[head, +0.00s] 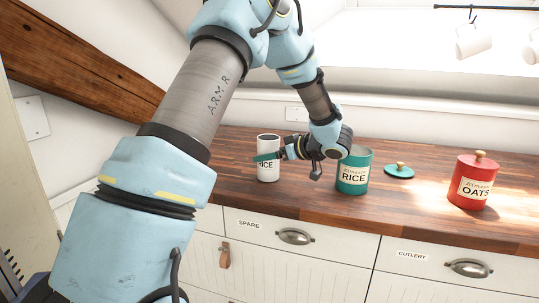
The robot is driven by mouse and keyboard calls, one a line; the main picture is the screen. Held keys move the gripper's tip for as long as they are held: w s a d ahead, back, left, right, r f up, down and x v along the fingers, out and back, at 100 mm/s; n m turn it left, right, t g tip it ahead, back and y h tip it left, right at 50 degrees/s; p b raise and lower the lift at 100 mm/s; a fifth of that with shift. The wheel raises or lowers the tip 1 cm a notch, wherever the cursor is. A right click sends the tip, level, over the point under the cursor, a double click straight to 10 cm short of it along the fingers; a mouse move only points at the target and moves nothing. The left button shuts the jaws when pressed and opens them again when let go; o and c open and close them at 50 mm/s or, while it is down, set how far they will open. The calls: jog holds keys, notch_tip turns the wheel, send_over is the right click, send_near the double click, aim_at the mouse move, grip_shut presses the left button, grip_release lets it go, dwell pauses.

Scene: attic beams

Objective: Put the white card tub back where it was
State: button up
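The white card tub (268,173), labelled RICE, stands upright on the wooden counter, left of the teal canister. My gripper (267,157) reaches it from the right, with a teal finger crossing the front of its label. The far finger is hidden behind the tub, so I cannot tell whether the fingers grip it or only straddle it. The teal RICE canister (352,178) stands open to the right of my gripper. Its teal lid (399,171) with a wooden knob lies on the counter beside it.
A red OATS canister (473,187) with its lid on stands at the right. The counter (420,210) is clear in front of the canisters. Drawers marked SPARE (262,228) and CUTLERY (440,268) are shut below. Mugs (473,42) hang from a rail at upper right.

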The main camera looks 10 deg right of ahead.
jog(key=o, duration=1.2)
jog(key=shift+f, duration=0.1)
jog(key=shift+d+r, duration=0.1)
jog(key=shift+r, duration=0.15)
jog(key=b+v, duration=0.1)
jog(key=v, duration=1)
jog(key=shift+s+d+r+b, duration=0.1)
jog(key=shift+s+d+b, duration=0.05)
jog(key=shift+s+b, duration=0.2)
jog(key=shift+s, duration=0.1)
